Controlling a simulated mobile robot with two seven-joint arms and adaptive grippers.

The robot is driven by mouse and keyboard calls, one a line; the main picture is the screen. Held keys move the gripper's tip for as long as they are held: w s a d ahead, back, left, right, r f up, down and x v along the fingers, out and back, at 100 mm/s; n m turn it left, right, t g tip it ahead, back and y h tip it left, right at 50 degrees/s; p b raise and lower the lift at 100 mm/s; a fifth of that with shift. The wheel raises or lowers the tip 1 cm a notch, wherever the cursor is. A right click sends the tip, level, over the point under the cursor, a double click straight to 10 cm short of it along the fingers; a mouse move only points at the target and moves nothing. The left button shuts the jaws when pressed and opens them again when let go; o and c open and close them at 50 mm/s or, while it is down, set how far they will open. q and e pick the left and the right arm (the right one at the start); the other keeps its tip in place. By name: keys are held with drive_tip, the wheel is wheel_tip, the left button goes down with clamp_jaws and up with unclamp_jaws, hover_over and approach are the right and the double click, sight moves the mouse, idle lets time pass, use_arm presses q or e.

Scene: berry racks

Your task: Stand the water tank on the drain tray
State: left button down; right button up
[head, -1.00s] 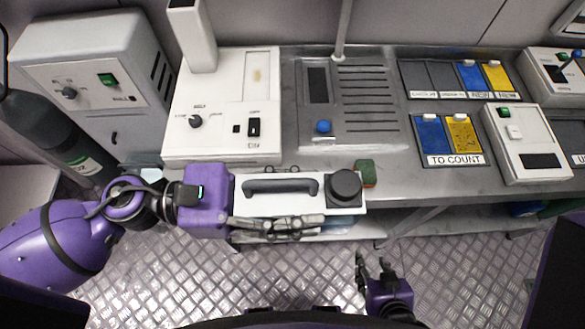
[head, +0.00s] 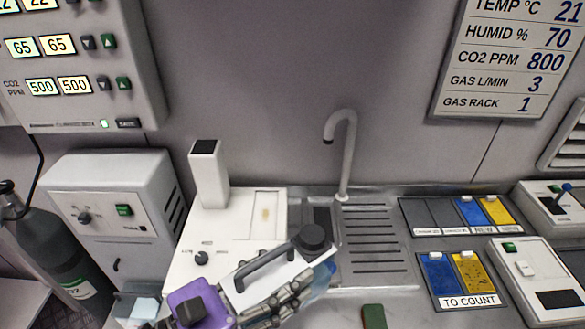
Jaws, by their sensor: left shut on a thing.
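The water tank (head: 285,274) has a white top with a dark bar handle and a round black cap. A bluish side shows near the fingers at its right end. My left gripper (head: 292,292) is shut on the tank, its fingers along the near side. The tank is above the counter and hides the white machine's front and part of the drain tray's left side. The ribbed grey drain tray (head: 370,247) lies under the tap; its ribbed area looks bare. My right gripper is out of view.
A tap (head: 346,160) rises behind the tray. A white machine (head: 230,225) with a tall column stands left of it. A green block (head: 374,316) lies at the counter's front. Blue and yellow card slots (head: 456,280) are to the right.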

use_arm(q)
drive_tip(key=w+a+n+t+y+p, duration=0.3)
drive_tip(key=a+n+t+y, duration=0.4)
drive_tip(key=a+n+y, duration=0.3)
drive_tip(key=shift+w+a+r+n+y+p, duration=0.25)
drive_tip(key=shift+w+a+n+y+p, duration=0.25)
drive_tip(key=shift+a+y, duration=1.95)
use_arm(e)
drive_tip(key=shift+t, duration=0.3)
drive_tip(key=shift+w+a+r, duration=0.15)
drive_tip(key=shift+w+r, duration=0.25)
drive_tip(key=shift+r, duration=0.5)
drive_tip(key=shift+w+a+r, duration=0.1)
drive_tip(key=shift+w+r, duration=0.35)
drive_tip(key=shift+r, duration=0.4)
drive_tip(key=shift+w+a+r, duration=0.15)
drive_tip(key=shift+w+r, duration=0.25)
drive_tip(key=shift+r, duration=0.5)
